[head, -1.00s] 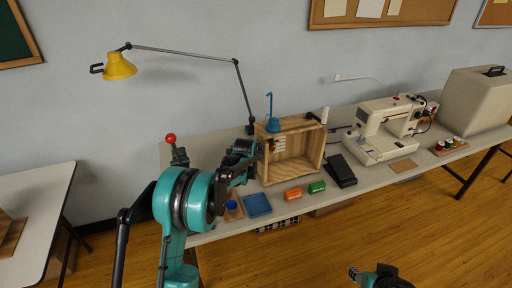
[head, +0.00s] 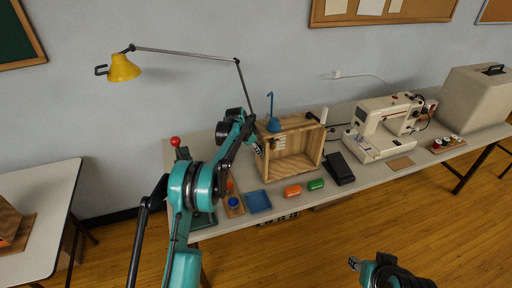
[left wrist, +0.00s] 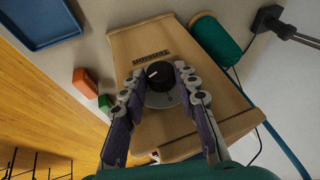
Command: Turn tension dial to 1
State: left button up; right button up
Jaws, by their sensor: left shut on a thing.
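A black tension dial (left wrist: 160,76) with a white pointer mark sits on a pale round plate (left wrist: 161,98) on the side of a wooden box (left wrist: 135,48). The printed word above it appears upside down in the left wrist view. My left gripper (left wrist: 157,85) has its two fingers on either side of the dial, shut on it. In the head view my left gripper (head: 257,147) is at the left side of the wooden box (head: 291,167), and the dial is hidden there. The number the pointer faces is too small to read. My right gripper (head: 354,264) is low, in front of the table, empty.
A sewing machine (head: 378,143) stands right; a yellow lamp (head: 123,68) arches over the left.

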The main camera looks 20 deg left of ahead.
pick_arm(q)
jog(key=shift+s+f, duration=0.1)
jog(key=o, duration=1.2)
jog(key=shift+a, duration=0.1)
jog(key=shift+c, duration=0.2)
jog(key=v, duration=1.2)
